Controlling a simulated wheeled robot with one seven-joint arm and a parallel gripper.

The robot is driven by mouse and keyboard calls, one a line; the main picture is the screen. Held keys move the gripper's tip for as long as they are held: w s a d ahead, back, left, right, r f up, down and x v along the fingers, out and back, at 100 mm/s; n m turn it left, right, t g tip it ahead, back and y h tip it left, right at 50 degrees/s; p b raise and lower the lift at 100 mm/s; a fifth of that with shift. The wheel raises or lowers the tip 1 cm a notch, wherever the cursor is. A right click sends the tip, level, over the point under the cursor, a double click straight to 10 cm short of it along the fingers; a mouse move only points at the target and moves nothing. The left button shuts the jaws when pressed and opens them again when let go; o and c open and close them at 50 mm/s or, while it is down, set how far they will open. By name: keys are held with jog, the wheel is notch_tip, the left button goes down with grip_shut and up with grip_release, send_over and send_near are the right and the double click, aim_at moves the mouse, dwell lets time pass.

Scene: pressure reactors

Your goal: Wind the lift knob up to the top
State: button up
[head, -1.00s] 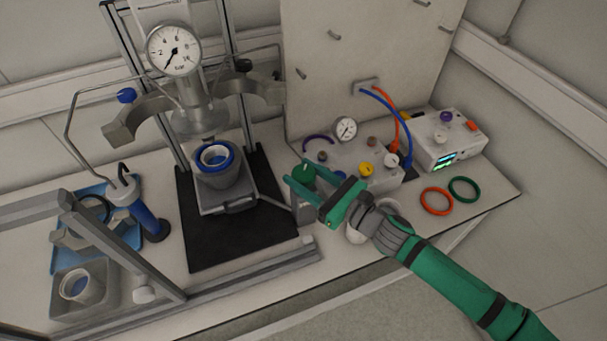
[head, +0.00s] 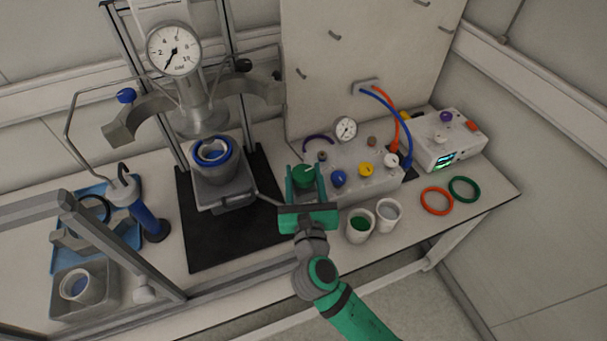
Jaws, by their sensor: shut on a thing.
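The green knob (head: 303,174), with a pale mark on top, is at the left end of the row of knobs. My gripper (head: 305,178) is shut on it, one finger on its left and one on its right. My palm is below it in the picture. A thin rod (head: 268,198) runs from the lift platform (head: 232,200) toward my gripper; its far end is hidden. A grey vessel with a blue ring (head: 213,153) stands upright on the platform, below the steel reactor head (head: 203,118) and apart from it.
The control box (head: 365,183) with blue, yellow and white knobs is right of my gripper. Two cups, one with green contents (head: 359,225) and one pale (head: 388,214), stand close to my palm. Orange (head: 436,201) and green (head: 464,189) rings lie further right.

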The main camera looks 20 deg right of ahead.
jog(key=m+g+h, duration=0.1)
jog(key=m+h, duration=0.1)
jog(key=h, duration=0.1)
jog(key=m+g+h, duration=0.2)
jog(key=h, duration=0.1)
jog(key=m+g+h, duration=0.5)
jog(key=m+g, duration=0.1)
jog(key=m+g+h, duration=0.1)
jog(key=g, duration=0.2)
jog(key=shift+d+m+h, duration=0.1)
jog(key=shift+m+h, duration=0.3)
jog(key=shift+f+m+g+h, duration=0.15)
jog(key=shift+m+g, duration=0.85)
jog(key=shift+g, duration=0.65)
jog(key=shift+r+m+g+h, duration=0.15)
jog(key=shift+m+g, duration=0.85)
jog(key=shift+g, duration=0.65)
jog(key=shift+o, duration=0.5)
jog(key=shift+s+f, duration=0.1)
jog(key=shift+s, duration=0.05)
jog(key=o, duration=0.9)
jog(key=shift+o, duration=0.2)
jog(key=shift+w, duration=0.2)
